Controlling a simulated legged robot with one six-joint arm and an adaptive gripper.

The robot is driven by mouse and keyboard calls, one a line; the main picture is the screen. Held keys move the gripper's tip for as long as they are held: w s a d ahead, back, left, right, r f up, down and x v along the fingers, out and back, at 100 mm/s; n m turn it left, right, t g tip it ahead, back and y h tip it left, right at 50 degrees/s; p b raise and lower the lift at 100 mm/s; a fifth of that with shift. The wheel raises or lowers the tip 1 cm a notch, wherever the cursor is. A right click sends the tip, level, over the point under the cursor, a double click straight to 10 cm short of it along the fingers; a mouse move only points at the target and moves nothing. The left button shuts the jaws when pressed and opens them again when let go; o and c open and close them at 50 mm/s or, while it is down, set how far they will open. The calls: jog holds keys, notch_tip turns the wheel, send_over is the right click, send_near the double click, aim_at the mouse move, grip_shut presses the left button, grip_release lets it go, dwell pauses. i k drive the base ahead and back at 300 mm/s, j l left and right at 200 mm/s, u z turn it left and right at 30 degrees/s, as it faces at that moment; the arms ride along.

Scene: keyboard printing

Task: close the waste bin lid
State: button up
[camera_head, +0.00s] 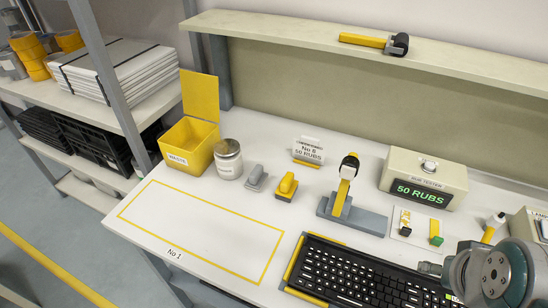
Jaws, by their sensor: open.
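The yellow waste bin (188,147) with a "WASTE" label stands at the back left of the white table. Its square yellow lid (201,95) stands upright at the bin's back edge, so the bin is open on top. My gripper (432,268) shows only in part at the lower right, over the black keyboard's right end, far from the bin. It is open, and I see nothing held in it. My own arm hides part of the gripper.
Stamps, a small sign (308,152), a tool in a stand (343,190) and the rub tester (424,180) line the table. A raised shelf (290,29) runs behind. The yellow-outlined area (200,225) is clear.

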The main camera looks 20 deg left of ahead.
aim_at(200, 94)
jog(key=k+u, duration=0.2)
jog(key=u, duration=0.25)
jog(key=k+j+u, duration=0.15)
jog(key=u, duration=0.35)
jog(key=k+j+u, duration=0.2)
jog(key=u, duration=0.25)
jog(key=i+j+z, duration=1.15)
jog(key=j, duration=0.25)
jog(key=k, duration=0.1)
